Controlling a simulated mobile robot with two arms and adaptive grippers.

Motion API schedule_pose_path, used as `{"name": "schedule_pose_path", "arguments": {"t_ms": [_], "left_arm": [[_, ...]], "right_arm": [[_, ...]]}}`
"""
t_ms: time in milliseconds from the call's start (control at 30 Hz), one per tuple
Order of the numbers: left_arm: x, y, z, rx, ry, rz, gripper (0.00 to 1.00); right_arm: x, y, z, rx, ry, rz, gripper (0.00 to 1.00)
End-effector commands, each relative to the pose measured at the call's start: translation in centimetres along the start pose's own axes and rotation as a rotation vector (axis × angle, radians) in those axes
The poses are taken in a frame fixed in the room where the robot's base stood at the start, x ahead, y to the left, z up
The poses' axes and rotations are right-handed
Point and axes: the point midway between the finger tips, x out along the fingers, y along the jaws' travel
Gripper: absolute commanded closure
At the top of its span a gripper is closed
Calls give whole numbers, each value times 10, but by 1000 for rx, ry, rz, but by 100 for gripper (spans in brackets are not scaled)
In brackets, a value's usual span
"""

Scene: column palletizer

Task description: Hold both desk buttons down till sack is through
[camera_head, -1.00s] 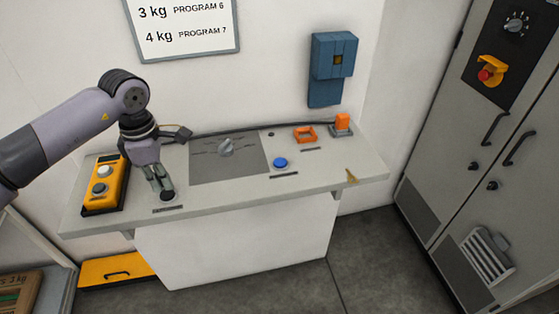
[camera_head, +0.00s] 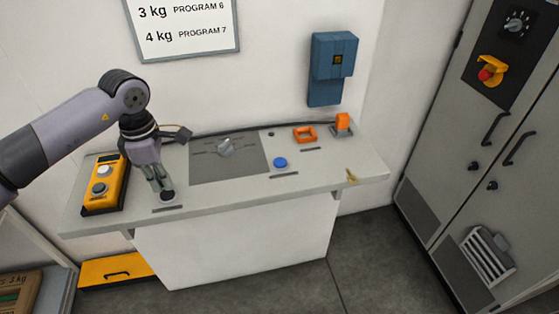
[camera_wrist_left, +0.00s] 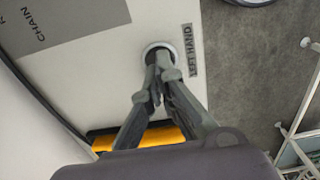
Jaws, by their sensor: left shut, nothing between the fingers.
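My left gripper (camera_head: 167,195) is shut and empty, pointing down at the front left of the desk (camera_head: 235,195). In the left wrist view its fingertips (camera_wrist_left: 162,62) are over the left desk button, inside a pale ring (camera_wrist_left: 151,47) beside the "LEFT HAND" label (camera_wrist_left: 188,50). The fingers hide the button's cap, so I cannot tell how far it is pressed. The other desk button, a blue one (camera_head: 280,162), stands uncovered right of the grey dial panel (camera_head: 228,168). No sack shows, and my right gripper is not in view.
A yellow control box (camera_head: 105,185) stands left of my gripper. An orange square frame (camera_head: 304,135) and an orange device (camera_head: 343,122) sit at the back right. A blue wall box (camera_head: 332,70) hangs above. A grey cabinet (camera_head: 470,130) stands right, beyond clear floor.

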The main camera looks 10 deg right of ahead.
Motion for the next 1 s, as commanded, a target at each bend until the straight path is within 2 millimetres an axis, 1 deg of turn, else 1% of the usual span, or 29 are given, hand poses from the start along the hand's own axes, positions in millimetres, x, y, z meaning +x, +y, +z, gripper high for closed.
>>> {"name": "schedule_pose_path", "arguments": {"t_ms": [1000], "left_arm": [[13, 0, 0, 0, 0, 0, 100]], "right_arm": [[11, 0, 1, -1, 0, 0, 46]]}}
